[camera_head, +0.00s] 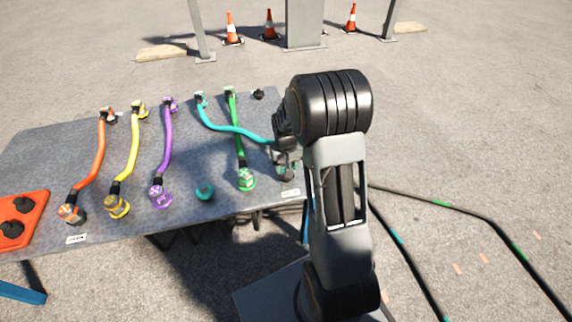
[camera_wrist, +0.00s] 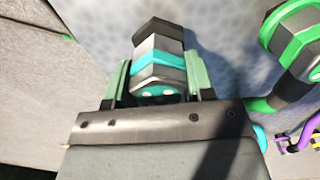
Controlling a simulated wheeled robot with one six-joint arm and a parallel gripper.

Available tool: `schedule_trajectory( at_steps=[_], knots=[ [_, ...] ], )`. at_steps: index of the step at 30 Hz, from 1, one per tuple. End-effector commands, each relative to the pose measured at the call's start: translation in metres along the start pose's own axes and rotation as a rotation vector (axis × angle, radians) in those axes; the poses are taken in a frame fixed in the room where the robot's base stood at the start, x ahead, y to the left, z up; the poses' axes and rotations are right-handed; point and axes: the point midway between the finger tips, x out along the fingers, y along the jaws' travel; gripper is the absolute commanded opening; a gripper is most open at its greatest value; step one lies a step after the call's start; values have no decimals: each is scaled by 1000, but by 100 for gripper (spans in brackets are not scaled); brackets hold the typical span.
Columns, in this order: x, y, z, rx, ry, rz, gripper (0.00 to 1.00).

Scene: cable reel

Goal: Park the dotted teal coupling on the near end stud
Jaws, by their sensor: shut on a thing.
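The teal coupling (camera_wrist: 160,72) is a grey faceted piece with a teal band and pale dots on its end. My gripper (camera_wrist: 156,88) is shut on it, with one pale green finger on each side. In the head view my gripper (camera_head: 286,163) is at the table's right end, and my arm hides most of the coupling. The teal hose (camera_head: 232,128) runs from its back fitting (camera_head: 200,98) across the green hose to my gripper. A black stud (camera_head: 258,94) stands at the back right.
The green coupling (camera_head: 246,180) is close left of my gripper; it also shows in the wrist view (camera_wrist: 298,42). A teal ring (camera_head: 204,191) lies between it and the purple coupling (camera_head: 160,197). Yellow and orange hoses and an orange plate (camera_head: 35,205) with black studs are farther left.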

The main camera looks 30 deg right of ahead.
Motion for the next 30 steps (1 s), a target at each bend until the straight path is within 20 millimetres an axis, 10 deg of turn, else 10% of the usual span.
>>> schedule_trajectory(
  at_steps=[16,17,30],
  knots=[
    [10,0,0,0,0,0,20],
    [9,0,0,0,1,0,52],
    [9,0,0,0,0,0,79]
  ],
)
